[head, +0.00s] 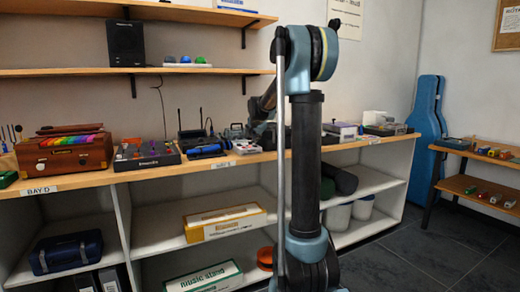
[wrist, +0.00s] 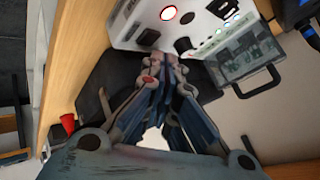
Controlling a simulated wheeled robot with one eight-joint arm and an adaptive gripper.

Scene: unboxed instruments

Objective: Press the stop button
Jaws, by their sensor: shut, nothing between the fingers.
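In the wrist view my gripper (wrist: 168,60) has its fingers together and empty, with the tips close to the lower edge of a white panel device (wrist: 130,28). The panel carries a red-rimmed round part (wrist: 170,13) with a pale centre and dark round knobs (wrist: 148,37). A small red round spot (wrist: 148,79) shows by the left finger; I cannot tell whether it is a button or part of the gripper. No label reading stop is legible. Contact between the fingertips and the panel cannot be made out. In the head view my own arm hides the gripper.
A clear-lidded grey case (wrist: 240,62) with a black handle lies right of the fingers. In the head view the wooden counter (head: 85,181) holds a wooden box (head: 62,152), a dark device (head: 146,155) and other instruments. A blue case (head: 427,120) stands at right.

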